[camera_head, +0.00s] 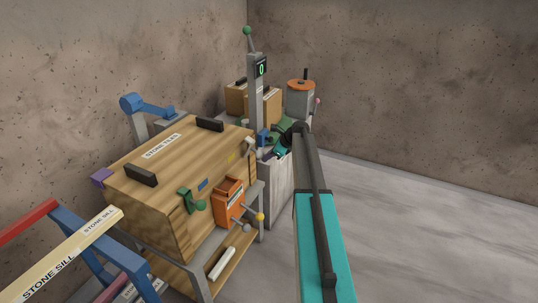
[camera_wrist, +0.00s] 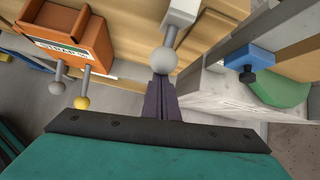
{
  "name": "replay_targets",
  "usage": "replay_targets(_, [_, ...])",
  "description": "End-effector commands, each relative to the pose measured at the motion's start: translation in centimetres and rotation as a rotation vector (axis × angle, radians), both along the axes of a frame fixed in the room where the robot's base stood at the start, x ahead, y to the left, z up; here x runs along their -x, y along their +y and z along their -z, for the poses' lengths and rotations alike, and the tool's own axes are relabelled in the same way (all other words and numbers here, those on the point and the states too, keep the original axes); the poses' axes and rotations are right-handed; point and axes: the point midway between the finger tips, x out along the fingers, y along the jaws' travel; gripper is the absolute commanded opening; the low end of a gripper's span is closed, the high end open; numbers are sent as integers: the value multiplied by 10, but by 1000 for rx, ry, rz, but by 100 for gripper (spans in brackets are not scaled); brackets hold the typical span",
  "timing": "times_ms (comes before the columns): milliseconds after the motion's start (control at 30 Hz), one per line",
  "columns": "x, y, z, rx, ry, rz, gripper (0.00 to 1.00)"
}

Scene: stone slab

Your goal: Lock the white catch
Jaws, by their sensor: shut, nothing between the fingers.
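The white catch (camera_head: 250,142) is on the right side of the wooden crate, near its far corner, small in the head view. In the wrist view the white catch (camera_wrist: 181,14) is at the top centre, with a short stem ending in a pale grey ball (camera_wrist: 163,60). My gripper (camera_wrist: 161,84) has its dark purple fingers together, empty, with the tips just below the ball in the picture. I cannot tell whether they touch it. In the head view my gripper (camera_head: 272,154) is beside the crate's right side, partly blended with the clutter behind.
The wooden crate (camera_head: 150,190) also carries a green catch (camera_head: 191,201) and a purple catch (camera_head: 101,177). An orange box (camera_head: 229,200) with knobbed levers is to the near side. A blue clamp (camera_wrist: 250,62) and pale block (camera_wrist: 215,97) are close on the right. Open floor lies right.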

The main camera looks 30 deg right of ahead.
Motion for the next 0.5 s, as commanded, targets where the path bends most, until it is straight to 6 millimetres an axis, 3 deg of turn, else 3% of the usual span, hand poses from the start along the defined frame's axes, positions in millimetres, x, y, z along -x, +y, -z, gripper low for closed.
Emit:
replay_targets(33, [-3,2,-8,9,15,-3,0])
replay_targets(500, [-9,8,-28,106,173,-3,0])
